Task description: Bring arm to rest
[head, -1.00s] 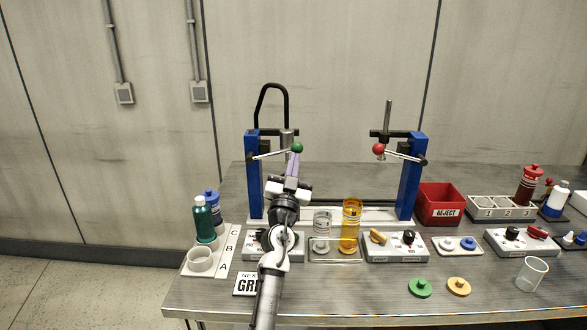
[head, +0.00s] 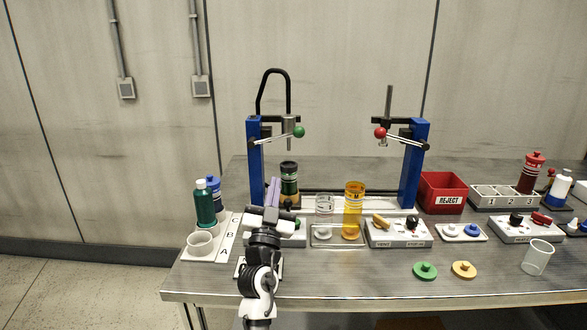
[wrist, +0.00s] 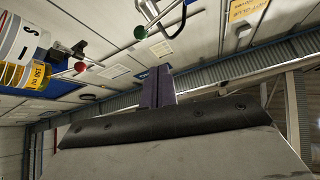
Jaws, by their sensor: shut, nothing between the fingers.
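My gripper (head: 272,190) points up and away at the front left of the bench, with its purple fingers together and empty. It overlaps the left control box (head: 299,233) in the head view, hiding much of it. In the wrist view the fingers (wrist: 158,86) are closed side by side against the wall and fittings. The pump stand has two blue posts (head: 255,165), a lever with a green knob (head: 299,132) and a lever with a red knob (head: 380,132). My gripper is apart from both knobs. A dark green-and-black bottle (head: 289,178) stands under the left spout.
A clear cylinder (head: 324,208) and an orange cylinder (head: 353,208) stand right of my gripper. A green bottle (head: 204,205) and white cup (head: 200,243) are left. A red reject bin (head: 442,193) and clear beaker (head: 537,257) are right.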

